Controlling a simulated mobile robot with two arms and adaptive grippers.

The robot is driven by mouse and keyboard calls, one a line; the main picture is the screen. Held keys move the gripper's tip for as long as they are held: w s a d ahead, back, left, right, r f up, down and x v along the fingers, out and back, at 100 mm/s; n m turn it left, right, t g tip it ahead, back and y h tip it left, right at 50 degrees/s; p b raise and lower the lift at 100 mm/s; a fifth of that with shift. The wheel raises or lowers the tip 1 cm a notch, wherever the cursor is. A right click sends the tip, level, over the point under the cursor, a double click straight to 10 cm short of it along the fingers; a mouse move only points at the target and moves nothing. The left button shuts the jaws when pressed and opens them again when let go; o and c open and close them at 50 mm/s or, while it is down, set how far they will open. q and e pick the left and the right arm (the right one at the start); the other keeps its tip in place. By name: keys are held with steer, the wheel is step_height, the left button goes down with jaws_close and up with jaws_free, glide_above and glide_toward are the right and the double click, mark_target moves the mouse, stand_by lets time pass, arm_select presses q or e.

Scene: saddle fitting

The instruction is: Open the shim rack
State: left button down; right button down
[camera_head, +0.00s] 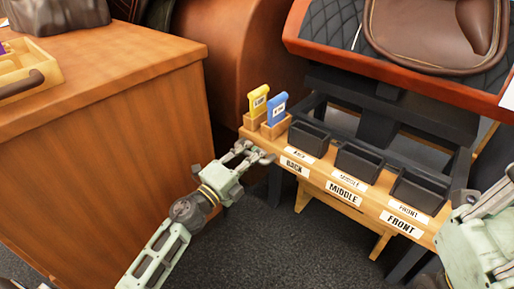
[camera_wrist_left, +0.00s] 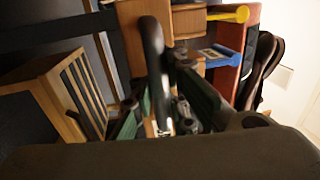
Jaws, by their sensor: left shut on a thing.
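A wooden rack front with BACK, MIDDLE and FRONT labels (camera_head: 343,186) runs along the bench at right; I cannot tell whether this is the shim rack. My left gripper (camera_head: 250,153) is at its left end, below the yellow and blue tags. In the left wrist view the gripper (camera_wrist_left: 175,120) is shut on a dark curved handle (camera_wrist_left: 153,45), which crosses between the fingers beside the wood. A slotted wooden box (camera_wrist_left: 75,95) shows at left in that view. My right gripper is not clearly visible; only part of my right arm shows at the right edge.
Black bins (camera_head: 357,160) stand in a row behind the labels. A yellow tag (camera_head: 258,101) and a blue tag (camera_head: 276,110) stand in wooden holders at the left end. A wooden cabinet (camera_head: 110,150) fills the left. A brown saddle (camera_head: 425,30) lies at the back right.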

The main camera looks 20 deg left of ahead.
arm_select(q)
steer(key=shift+s+f, duration=0.2)
steer(key=shift+f, duration=0.15)
steer(key=c, duration=2.2)
jaws_free()
steer(key=o, duration=0.4)
steer(key=shift+s+a+r, duration=0.1)
steer(key=shift+a, duration=0.05)
steer(key=shift+o, duration=0.4)
steer(key=shift+r, duration=0.1)
steer(key=v, duration=1.2)
